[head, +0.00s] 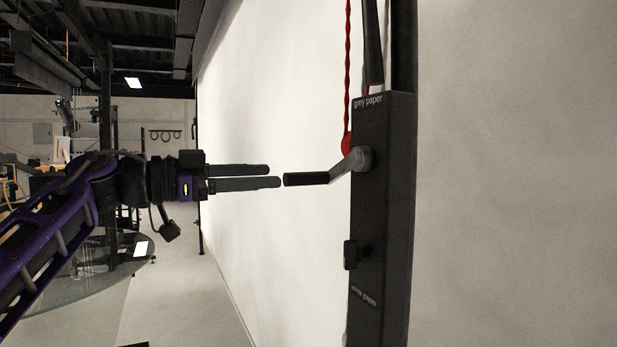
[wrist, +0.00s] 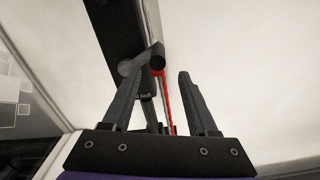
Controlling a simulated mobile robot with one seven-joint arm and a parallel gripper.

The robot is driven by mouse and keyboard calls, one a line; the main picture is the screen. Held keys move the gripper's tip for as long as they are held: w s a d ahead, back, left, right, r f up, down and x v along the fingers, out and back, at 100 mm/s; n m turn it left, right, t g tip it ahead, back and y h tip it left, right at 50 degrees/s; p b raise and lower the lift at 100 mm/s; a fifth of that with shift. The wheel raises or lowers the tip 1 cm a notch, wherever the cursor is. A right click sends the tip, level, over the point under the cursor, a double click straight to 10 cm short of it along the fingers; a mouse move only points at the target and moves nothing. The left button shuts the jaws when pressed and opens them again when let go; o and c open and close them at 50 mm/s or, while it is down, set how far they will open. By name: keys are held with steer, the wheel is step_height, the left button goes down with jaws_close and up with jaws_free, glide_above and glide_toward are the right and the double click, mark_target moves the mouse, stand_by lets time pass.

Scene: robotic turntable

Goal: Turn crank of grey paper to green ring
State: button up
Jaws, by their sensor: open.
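The grey paper crank has a black cylindrical handle (head: 306,179) and a grey arm (head: 346,168) fixed to a dark post labelled "grey paper" (head: 382,125). The handle points left towards my gripper (head: 275,175). My gripper is open and empty, with its fingertips just short of the handle's end in the head view. In the wrist view, the handle's round end (wrist: 156,57) shows ahead, between and slightly beyond the fingertips (wrist: 160,73). No green ring can be made out in either view.
A second dark knob (head: 350,254) sits lower on the post, above a "white paper" label. A red cord (head: 348,70) hangs beside the crank. A large pale backdrop (head: 270,90) stands behind. A glass turntable (head: 95,270) is at the left, below my arm.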

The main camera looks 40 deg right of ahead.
mark_target(326, 173)
steer(key=x, duration=0.9)
steer(key=shift+d, duration=0.15)
jaws_close()
steer(key=shift+r, duration=0.1)
steer(key=shift+w, duration=0.15)
stand_by(0.8)
